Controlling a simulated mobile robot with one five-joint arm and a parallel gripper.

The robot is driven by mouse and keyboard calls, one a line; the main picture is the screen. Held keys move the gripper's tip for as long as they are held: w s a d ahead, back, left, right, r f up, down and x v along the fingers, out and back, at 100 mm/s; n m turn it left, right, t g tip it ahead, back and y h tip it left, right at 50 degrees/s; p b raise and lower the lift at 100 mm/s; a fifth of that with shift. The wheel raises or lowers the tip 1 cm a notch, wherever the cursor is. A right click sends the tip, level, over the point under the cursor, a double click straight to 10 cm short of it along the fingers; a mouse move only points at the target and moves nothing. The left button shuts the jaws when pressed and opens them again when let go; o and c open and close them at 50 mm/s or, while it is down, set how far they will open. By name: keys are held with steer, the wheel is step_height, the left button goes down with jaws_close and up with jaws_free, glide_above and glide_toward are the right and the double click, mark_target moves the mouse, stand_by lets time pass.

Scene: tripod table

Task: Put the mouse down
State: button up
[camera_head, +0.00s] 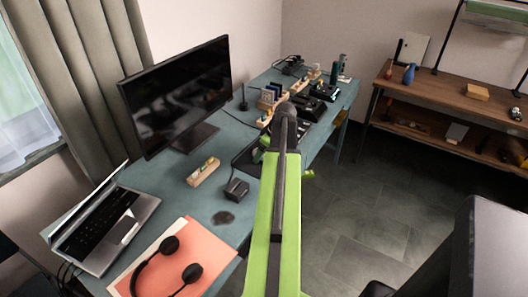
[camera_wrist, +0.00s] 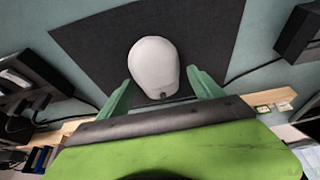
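In the wrist view a white, rounded mouse (camera_wrist: 153,65) shows over a black mat (camera_wrist: 90,45). My gripper (camera_wrist: 160,80) has its two green fingers spread, one on each side of the mouse's near end. The left finger looks very close to the mouse; a thin gap shows at the right finger. Whether the mouse rests on the mat or sits slightly above it is hard to tell. In the head view my green arm hides the mouse, and only part of the black mat (camera_head: 244,161) shows at the desk's right edge.
The blue-green desk (camera_head: 222,140) also bears a monitor (camera_head: 180,95), a laptop (camera_head: 105,220), headphones (camera_head: 170,265) on an orange folder, a wooden holder (camera_head: 203,172) and a small black box (camera_head: 236,190). Black devices (camera_head: 310,105) stand farther back. Dark floor (camera_head: 370,210) is clear to the right.

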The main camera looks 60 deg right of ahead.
steer(key=shift+r, duration=0.1)
steer(key=shift+r+p, duration=0.25)
steer(key=shift+p, duration=0.1)
steer(key=p+v, duration=1)
steer(key=v, duration=0.1)
steer(key=shift+s+r+p, duration=0.15)
steer(key=shift+r+p, duration=0.15)
steer(key=shift+p, duration=0.05)
